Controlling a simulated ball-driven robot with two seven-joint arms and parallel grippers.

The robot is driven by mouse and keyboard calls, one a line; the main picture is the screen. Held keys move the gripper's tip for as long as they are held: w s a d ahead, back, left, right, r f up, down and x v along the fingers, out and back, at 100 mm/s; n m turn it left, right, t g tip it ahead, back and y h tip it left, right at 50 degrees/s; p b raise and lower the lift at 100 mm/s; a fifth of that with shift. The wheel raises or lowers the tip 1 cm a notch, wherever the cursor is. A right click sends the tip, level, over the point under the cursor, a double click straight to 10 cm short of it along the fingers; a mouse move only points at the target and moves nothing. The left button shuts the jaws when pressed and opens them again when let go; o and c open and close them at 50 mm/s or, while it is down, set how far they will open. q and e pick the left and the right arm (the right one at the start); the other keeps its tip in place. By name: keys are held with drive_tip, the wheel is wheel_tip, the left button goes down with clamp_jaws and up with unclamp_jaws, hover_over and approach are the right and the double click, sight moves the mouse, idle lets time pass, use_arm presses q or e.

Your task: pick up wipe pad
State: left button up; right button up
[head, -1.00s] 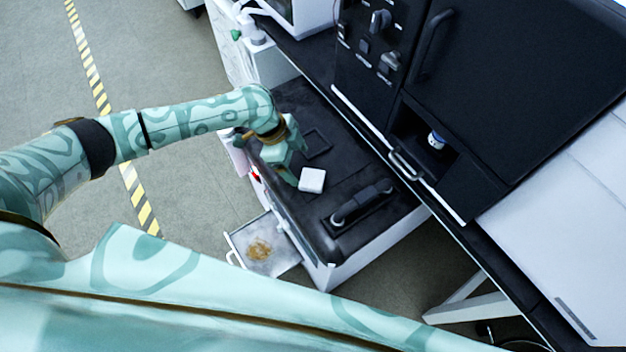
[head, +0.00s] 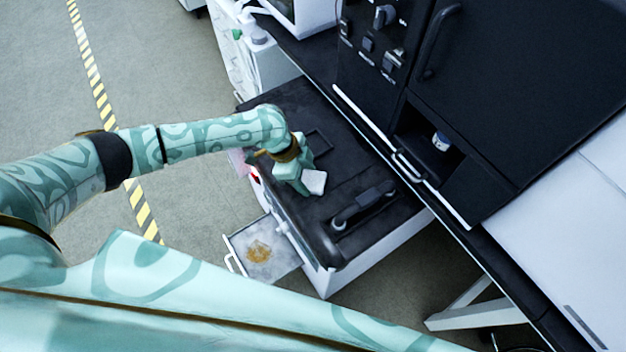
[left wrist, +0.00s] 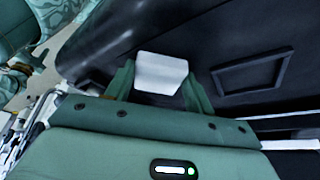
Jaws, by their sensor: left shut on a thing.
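The wipe pad (head: 314,182) is a small white block at the fingertips of my left gripper (head: 303,186), over the black top of the low unit. In the left wrist view the pad (left wrist: 160,72) sits between the two green fingers of the left gripper (left wrist: 160,84), which are shut on it. I cannot tell whether the pad still touches the surface under it. My right gripper is not in view.
A black handle (head: 362,205) is fixed on the black top (head: 335,165), right of the pad. An open drawer (head: 285,262) with a brown stain sticks out at the front. A dark cabinet (head: 500,90) stands behind. A small white-and-blue container (head: 441,141) sits in its recess.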

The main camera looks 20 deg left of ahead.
sight(313, 180)
use_arm(q)
drive_tip(key=shift+r, duration=0.1)
